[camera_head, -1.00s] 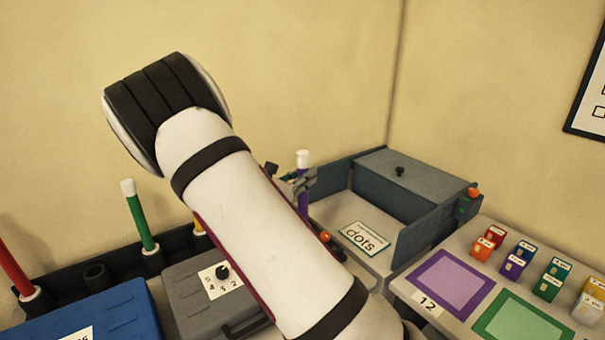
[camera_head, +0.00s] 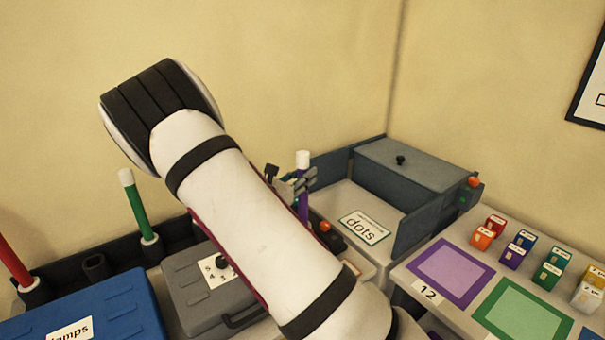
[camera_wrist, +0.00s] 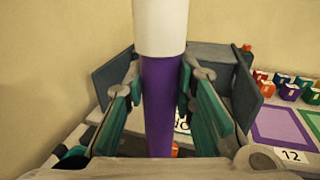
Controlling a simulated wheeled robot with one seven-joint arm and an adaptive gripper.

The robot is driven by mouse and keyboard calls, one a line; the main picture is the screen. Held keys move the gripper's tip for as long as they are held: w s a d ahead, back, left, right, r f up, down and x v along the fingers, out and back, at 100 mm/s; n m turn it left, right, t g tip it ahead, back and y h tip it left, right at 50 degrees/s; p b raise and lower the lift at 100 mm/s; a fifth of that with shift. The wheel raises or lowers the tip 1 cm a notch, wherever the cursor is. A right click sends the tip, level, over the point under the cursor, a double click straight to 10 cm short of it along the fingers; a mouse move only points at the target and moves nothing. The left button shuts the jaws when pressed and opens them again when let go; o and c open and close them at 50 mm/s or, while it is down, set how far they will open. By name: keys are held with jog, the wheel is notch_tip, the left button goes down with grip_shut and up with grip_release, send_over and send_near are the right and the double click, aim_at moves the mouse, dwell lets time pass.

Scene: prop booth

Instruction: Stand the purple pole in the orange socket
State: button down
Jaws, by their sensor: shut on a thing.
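The purple pole (camera_head: 303,204) has a white top and stands about upright in my gripper (camera_head: 298,185), left of the grey open box. In the wrist view the purple pole (camera_wrist: 160,95) runs between the two fingers of my gripper (camera_wrist: 160,100), which are shut on it. Its lower end is hidden behind my arm in the head view and below the frame's centre in the wrist view, so I cannot tell what it rests on. I cannot make out an orange socket. A small orange-red knob (camera_head: 325,226) shows close to the pole.
A green pole (camera_head: 137,210) and a red pole (camera_head: 14,262) stand in a dark rack at left, beside an empty dark holder (camera_head: 95,266). A blue case (camera_head: 90,310), a grey case (camera_head: 190,290) and a grey open box (camera_head: 420,230) stand nearby. Coloured blocks sit at right.

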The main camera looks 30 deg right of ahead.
jog(key=shift+f, duration=0.3)
jog(key=c, duration=1.3)
grip_release()
jog(key=v, duration=1.2)
